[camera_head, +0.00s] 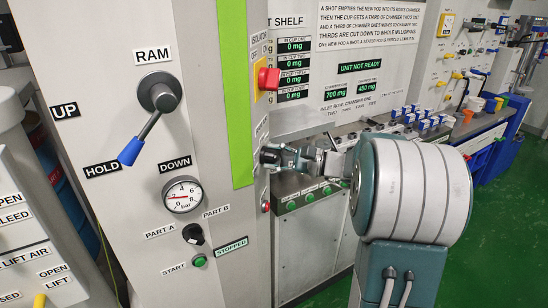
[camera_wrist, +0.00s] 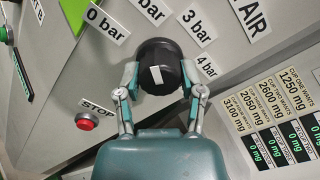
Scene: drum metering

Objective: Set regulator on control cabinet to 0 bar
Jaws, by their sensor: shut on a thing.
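The regulator is a black round knob (camera_wrist: 161,58) with a white mark on its face, in the wrist view. Labels sit around it: 0 bar (camera_wrist: 108,22) at upper left, 3 bar (camera_wrist: 197,24) at upper right and 4 bar (camera_wrist: 206,67) at right. My gripper (camera_wrist: 160,78) has its two fingers on opposite sides of the knob, shut on it. The white mark's exact pointing direction is hard to tell. In the head view my gripper (camera_head: 272,157) is at the cabinet's (camera_head: 210,110) right side face, and the knob there is mostly hidden.
A red stop button (camera_wrist: 87,121) is left of my gripper. In the head view, a pressure gauge (camera_head: 183,195) with a red needle, a ram lever (camera_head: 145,130) and a red isolator (camera_head: 268,79) are on the cabinet. Green floor (camera_head: 490,230) is open at right.

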